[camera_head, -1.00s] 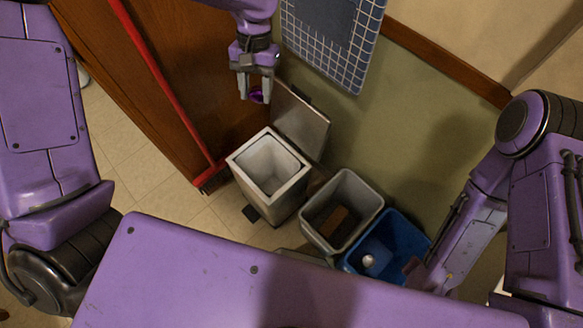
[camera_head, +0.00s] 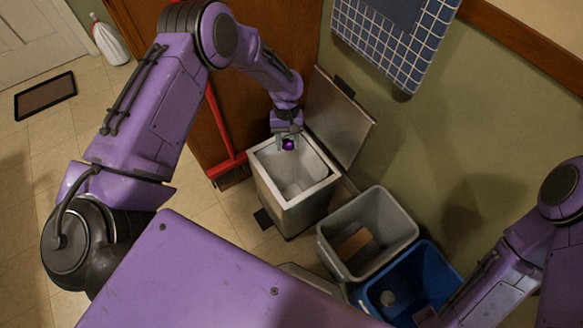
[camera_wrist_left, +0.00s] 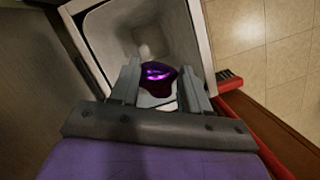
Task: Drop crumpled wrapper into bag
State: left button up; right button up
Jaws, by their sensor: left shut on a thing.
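My left gripper (camera_head: 287,141) is shut on a small shiny purple crumpled wrapper (camera_head: 288,145). The gripper hangs over the back part of the open lidded bin (camera_head: 291,206), which has a pale lining that may be the bag. In the left wrist view the wrapper (camera_wrist_left: 157,76) sits between the two fingertips (camera_wrist_left: 157,88), with the pale bin interior (camera_wrist_left: 120,35) beyond it. My right arm shows at the lower right of the head view, but its gripper is out of view.
The bin's raised lid (camera_head: 340,115) stands behind and right of the opening. A grey bin (camera_head: 390,247) holding a brown piece and a blue bin (camera_head: 435,270) stand to the right. A red broom (camera_head: 222,130) leans at the left. A white bag (camera_head: 110,44) stands far left.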

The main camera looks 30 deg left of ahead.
pick_arm(q)
notch_tip(320, 180, down, 6)
jog(key=b, duration=0.5)
jog(key=shift+r, duration=0.3)
jog(key=o, duration=1.1)
jog(key=p+v, duration=0.1)
jog(key=v, duration=0.9)
jog(key=shift+w+r, duration=0.15)
jog(key=shift+r, duration=0.1)
